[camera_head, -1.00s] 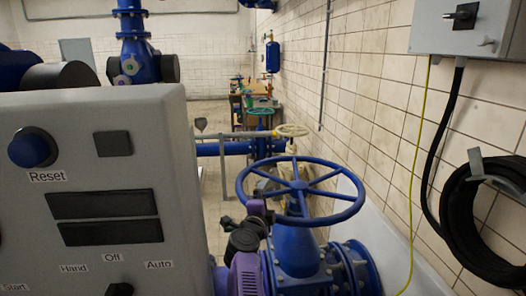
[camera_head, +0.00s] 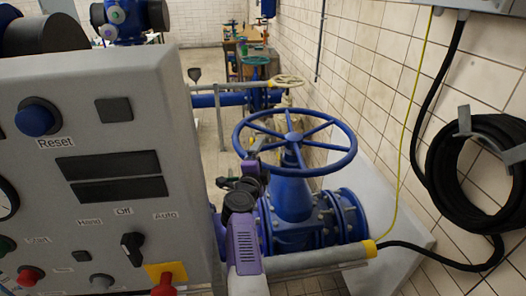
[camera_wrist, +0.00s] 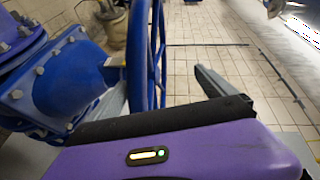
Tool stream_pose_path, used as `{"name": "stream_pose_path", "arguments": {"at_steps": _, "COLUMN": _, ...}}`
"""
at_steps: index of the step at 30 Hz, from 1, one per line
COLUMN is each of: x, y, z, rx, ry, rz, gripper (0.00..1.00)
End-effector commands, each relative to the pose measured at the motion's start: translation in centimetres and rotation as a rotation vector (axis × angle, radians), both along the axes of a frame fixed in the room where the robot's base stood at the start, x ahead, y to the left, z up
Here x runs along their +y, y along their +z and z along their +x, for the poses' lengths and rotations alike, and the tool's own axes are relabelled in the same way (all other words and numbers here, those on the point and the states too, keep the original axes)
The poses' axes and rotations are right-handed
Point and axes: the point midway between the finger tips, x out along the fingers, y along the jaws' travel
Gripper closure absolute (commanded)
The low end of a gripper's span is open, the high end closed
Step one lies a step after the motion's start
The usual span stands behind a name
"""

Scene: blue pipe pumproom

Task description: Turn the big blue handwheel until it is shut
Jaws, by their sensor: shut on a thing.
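The big blue handwheel (camera_head: 338,127) lies nearly level on top of a blue gate valve (camera_head: 292,203) in the head view, right of centre. Its rim (camera_wrist: 137,45) runs upright through the wrist view. The exact contact is partly hidden by the wheel and my wrist.
A grey control panel (camera_head: 95,150) with a Reset button stands close on the left. A tiled wall with a coiled black hose (camera_head: 438,170) is on the right. A rail with a yellow end (camera_head: 370,249) crosses below the valve.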

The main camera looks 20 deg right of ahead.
Motion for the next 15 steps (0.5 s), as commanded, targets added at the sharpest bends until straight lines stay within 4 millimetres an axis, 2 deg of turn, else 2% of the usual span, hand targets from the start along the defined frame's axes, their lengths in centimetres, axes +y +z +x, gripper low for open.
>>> {"name": "stream_pose_path", "arguments": {"at_steps": 1, "x": 0.9, "y": 1.7, "z": 0.0, "rx": -0.016, "ry": 0.01, "rz": -0.01, "gripper": 0.38}}
{"name": "stream_pose_path", "arguments": {"at_steps": 14, "x": 2.1, "y": 1.4, "z": -2.4, "rx": -0.016, "ry": 0.01, "rz": -0.009, "gripper": 0.48}}
{"name": "stream_pose_path", "arguments": {"at_steps": 15, "x": 2.2, "y": 1.4, "z": -2.6, "rx": -0.015, "ry": 0.009, "rz": -0.009, "gripper": 0.51}}
